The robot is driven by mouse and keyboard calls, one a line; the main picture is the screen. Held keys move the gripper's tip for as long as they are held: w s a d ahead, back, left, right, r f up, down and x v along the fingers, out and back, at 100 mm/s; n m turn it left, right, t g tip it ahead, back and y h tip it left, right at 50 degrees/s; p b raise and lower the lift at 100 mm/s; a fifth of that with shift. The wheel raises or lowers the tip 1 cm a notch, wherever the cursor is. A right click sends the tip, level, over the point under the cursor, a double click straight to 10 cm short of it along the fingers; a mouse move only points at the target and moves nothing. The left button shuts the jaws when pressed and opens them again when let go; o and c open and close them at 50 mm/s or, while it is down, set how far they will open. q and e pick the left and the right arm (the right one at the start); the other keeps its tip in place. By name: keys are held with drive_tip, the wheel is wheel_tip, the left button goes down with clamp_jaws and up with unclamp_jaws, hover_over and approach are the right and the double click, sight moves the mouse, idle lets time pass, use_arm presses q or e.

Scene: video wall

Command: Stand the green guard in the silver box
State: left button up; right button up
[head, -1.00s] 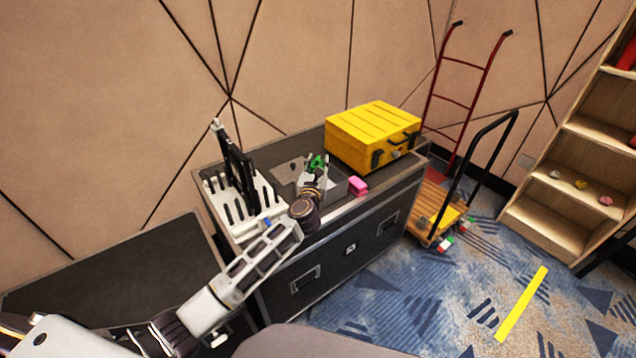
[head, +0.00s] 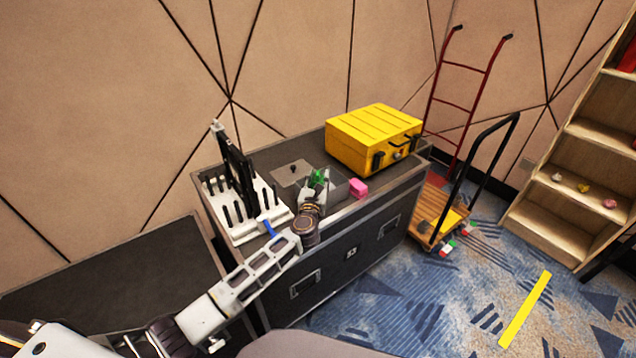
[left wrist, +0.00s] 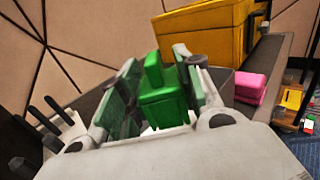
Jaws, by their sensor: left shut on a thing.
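My right gripper is not in view.
A white slotted rack (head: 245,208) with black pieces stands to the left.

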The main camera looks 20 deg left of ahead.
use_arm(q)
drive_tip(key=shift+f, duration=0.2)
drive_tip(key=o, duration=0.9)
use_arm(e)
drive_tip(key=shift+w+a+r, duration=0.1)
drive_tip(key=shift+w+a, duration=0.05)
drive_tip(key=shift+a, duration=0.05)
use_arm(q)
drive_tip(key=shift+r, duration=0.1)
